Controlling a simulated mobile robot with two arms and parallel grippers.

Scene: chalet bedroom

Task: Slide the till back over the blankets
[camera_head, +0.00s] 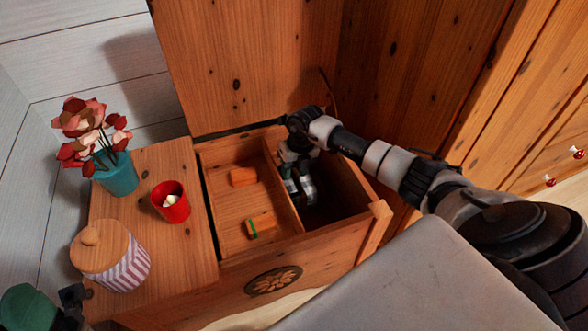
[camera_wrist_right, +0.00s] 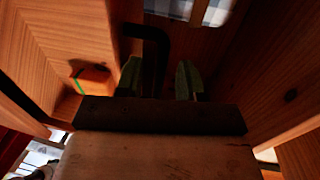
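The till (camera_head: 225,205), a shallow wooden tray, sits in the left part of the open chest (camera_head: 335,250). It holds an orange block (camera_head: 243,176) and another with a green stripe (camera_head: 260,224). My right gripper (camera_head: 300,190) reaches down into the chest's dark right part, beside the till's right wall. In the right wrist view its fingers (camera_wrist_right: 160,82) are apart, with a black bent handle (camera_wrist_right: 150,35) between them; contact is unclear. A pale checked cloth (camera_wrist_right: 215,12), perhaps a blanket, shows beyond. Part of my left gripper (camera_head: 72,298) shows at lower left.
The raised lid (camera_head: 250,60) stands behind the chest. On the wooden top at left are a teal vase of flowers (camera_head: 117,175), a red cup (camera_head: 171,203) and a striped jar (camera_head: 122,270). A grey surface (camera_head: 420,285) fills the lower right.

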